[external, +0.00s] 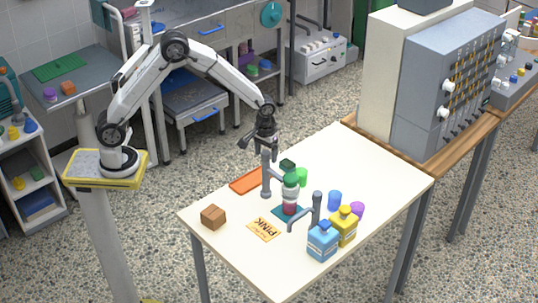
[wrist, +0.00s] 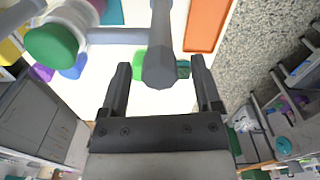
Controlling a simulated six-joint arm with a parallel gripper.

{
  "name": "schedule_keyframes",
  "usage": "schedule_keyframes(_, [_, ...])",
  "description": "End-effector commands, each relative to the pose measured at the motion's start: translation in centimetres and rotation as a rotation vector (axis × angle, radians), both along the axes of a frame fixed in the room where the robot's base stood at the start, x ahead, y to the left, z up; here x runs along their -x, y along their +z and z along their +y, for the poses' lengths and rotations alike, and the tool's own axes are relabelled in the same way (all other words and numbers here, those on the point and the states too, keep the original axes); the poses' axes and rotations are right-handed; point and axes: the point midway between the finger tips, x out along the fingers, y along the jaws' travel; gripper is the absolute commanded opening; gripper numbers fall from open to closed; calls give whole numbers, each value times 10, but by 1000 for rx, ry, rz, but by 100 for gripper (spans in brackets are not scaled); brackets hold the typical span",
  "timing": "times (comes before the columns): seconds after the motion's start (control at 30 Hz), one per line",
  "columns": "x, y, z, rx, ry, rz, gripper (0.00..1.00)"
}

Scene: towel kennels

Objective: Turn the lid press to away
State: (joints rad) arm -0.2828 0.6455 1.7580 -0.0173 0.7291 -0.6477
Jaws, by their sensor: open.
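Two grey posts with side arms stand on the white table (external: 345,160); I cannot tell for sure which is the lid press. The farther post (external: 266,180) has a short arm reaching right toward a green-capped bottle (external: 291,196) on a teal pad. In the wrist view this post (wrist: 159,45) rises between my fingers, its arm pointing left to the bottle's green cap (wrist: 52,43). The nearer post (external: 317,206) has an arm pointing left and toward the front. My gripper (external: 264,148) is open, pointing down just above the farther post's top; contact cannot be told.
The table's far right is clear.

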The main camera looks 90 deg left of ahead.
Motion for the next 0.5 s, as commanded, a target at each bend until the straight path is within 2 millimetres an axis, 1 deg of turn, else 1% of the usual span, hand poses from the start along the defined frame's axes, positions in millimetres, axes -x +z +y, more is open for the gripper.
schedule_keyframes(0.27, [0, -2, 0, 0, 0, 0, 82])
schedule_keyframes(0.37, [0, -2, 0, 0, 0, 0, 53])
schedule_keyframes(0.4, [0, -2, 0, 0, 0, 0, 40])
schedule_keyframes(0.47, [0, -2, 0, 0, 0, 0, 21])
schedule_keyframes(0.5, [0, -2, 0, 0, 0, 0, 9])
